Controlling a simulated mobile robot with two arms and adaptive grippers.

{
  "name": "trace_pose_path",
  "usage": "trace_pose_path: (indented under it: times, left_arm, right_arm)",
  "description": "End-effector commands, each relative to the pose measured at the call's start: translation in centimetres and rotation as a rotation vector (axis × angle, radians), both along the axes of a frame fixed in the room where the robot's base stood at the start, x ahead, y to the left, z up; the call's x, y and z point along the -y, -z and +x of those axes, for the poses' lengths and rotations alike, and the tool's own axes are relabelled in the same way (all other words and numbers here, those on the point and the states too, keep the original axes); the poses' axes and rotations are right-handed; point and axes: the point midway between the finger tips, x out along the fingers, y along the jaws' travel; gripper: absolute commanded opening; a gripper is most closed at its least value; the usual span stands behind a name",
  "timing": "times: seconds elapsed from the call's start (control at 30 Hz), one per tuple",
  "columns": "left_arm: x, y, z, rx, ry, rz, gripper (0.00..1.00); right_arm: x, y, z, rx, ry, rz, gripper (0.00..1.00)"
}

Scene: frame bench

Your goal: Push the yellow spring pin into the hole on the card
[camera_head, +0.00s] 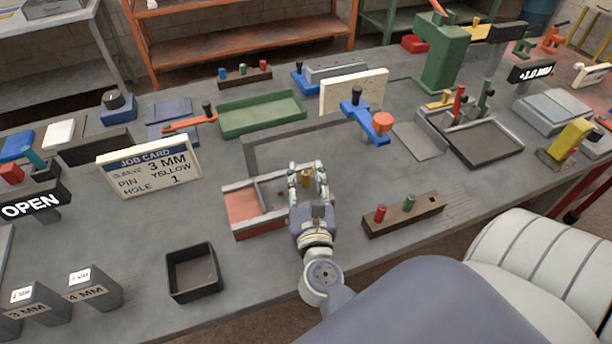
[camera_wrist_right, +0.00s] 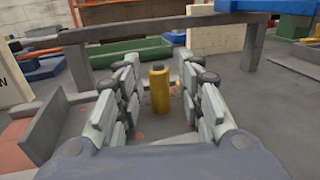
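The yellow spring pin (camera_wrist_right: 160,90) stands upright between the fingers of my right gripper (camera_wrist_right: 158,98) in the right wrist view, with gaps on both sides. In the head view the gripper (camera_head: 308,176) is low over the right part of a divided tray, fingers open around the yellow pin (camera_head: 306,180). The pin's foot is partly hidden there. The job card (camera_head: 150,166) stands at the left and reads 3 MM sleeve, yellow pin, hole 1. My left gripper is not in the head view.
The tray's red compartment (camera_head: 256,208) lies left of the gripper. A grey frame bar (camera_head: 320,131) spans behind it. A brown block (camera_head: 418,216) with red and green pins is at right. An empty dark box (camera_head: 193,272) stands front left.

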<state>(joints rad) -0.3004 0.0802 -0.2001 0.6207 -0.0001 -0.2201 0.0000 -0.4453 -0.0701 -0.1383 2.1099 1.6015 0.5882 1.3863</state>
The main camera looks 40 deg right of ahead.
Motion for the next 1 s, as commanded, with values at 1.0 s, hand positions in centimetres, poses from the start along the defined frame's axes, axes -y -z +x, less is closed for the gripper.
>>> trace_pose_path:
  times: [1.0]
  left_arm:
    - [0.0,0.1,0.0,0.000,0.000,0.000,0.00]
  right_arm:
    - [-5.6,0.4,-10.3,-0.008,-0.003,0.001,0.37]
